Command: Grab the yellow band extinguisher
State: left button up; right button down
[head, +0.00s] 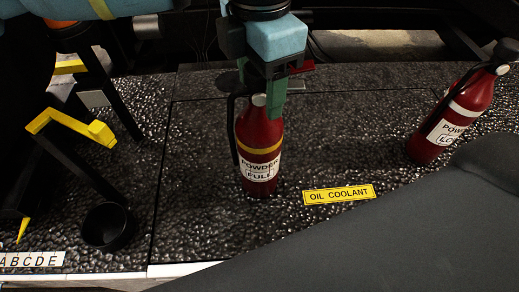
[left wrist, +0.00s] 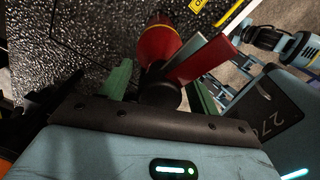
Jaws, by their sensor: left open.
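The yellow band extinguisher (head: 258,130) stands upright on the dark textured surface, with a yellow band and a label reading POWDER FULL. My left gripper (head: 265,98) is right above it, pointing down, at its valve and handle. In the left wrist view, the open green fingers of my left gripper (left wrist: 160,90) are on either side of the extinguisher's black head, and the red body (left wrist: 158,42) extends beyond them. I cannot tell whether the fingers touch it. My right gripper cannot be made out.
Another red extinguisher (head: 455,112), with a white band, stands at the right. A yellow OIL COOLANT label (head: 338,194) lies flat between them. A black cup-like holder (head: 107,227) and a yellow bracket (head: 72,124) are at the left. A large dark grey shape fills the lower right.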

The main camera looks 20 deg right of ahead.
pick_arm(q)
grip_shut()
dwell(0.3)
jog(key=shift+r, duration=0.15)
